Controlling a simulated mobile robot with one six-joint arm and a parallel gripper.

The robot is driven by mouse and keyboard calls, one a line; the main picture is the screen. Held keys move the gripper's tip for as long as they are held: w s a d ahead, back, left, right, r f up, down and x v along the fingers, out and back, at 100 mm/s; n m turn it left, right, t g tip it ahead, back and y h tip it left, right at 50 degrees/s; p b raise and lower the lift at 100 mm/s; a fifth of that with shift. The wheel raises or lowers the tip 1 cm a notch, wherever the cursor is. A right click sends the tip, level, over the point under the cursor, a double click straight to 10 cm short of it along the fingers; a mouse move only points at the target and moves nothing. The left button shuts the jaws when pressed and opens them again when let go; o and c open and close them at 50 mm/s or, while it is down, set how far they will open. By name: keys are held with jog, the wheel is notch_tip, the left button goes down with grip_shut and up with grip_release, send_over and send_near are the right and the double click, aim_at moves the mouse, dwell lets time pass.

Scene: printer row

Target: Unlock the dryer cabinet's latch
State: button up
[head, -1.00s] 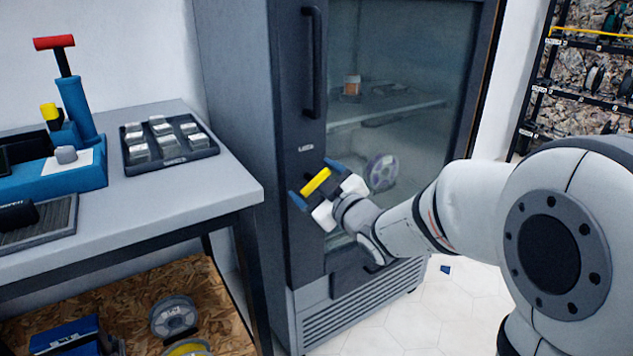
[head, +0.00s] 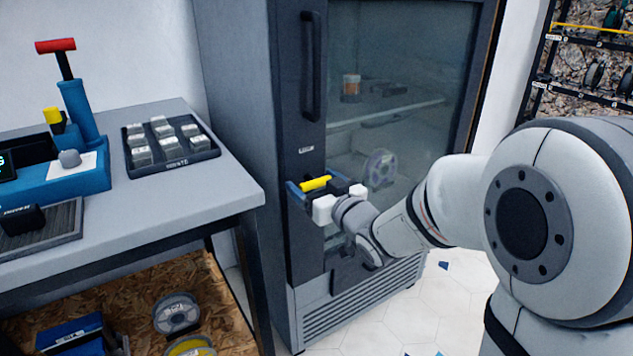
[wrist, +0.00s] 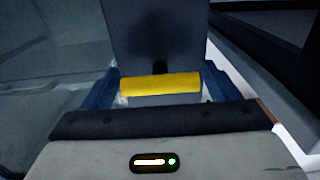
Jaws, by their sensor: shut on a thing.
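The dryer cabinet (head: 232,120) is a tall grey cabinet with a dark-framed glass door (head: 400,60) that is shut. Its latch is a yellow bar (head: 315,184) low on the door's left frame, under a small label. The bar lies nearly level in the head view. In the wrist view the yellow latch (wrist: 160,85) lies level across the picture. My gripper (head: 312,189) is shut on the latch, with a blue finger at either end of it. In the wrist view the fingers of my gripper (wrist: 160,92) flank the bar. The latch's pivot is hidden.
A dark vertical door handle (head: 312,65) stands above the latch. A grey table (head: 190,195) at left bears a blue device (head: 75,180) and a black tray (head: 195,155) of small blocks. A spool (head: 381,168) shows behind the glass. Tiled floor is clear at lower right.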

aim_at(319, 185)
jog(key=shift+r, duration=0.1)
dwell(0.3)
jog(key=o, duration=0.9)
jog(key=shift+d, duration=0.1)
jog(key=p+v, duration=0.1)
jog(key=v, duration=0.5)
jog(key=shift+s+d+p, duration=0.1)
jog(key=shift+d+p, duration=0.05)
jog(key=shift+p, duration=0.25)
jog(key=shift+s+d, duration=0.3)
jog(key=shift+s, duration=0.3)
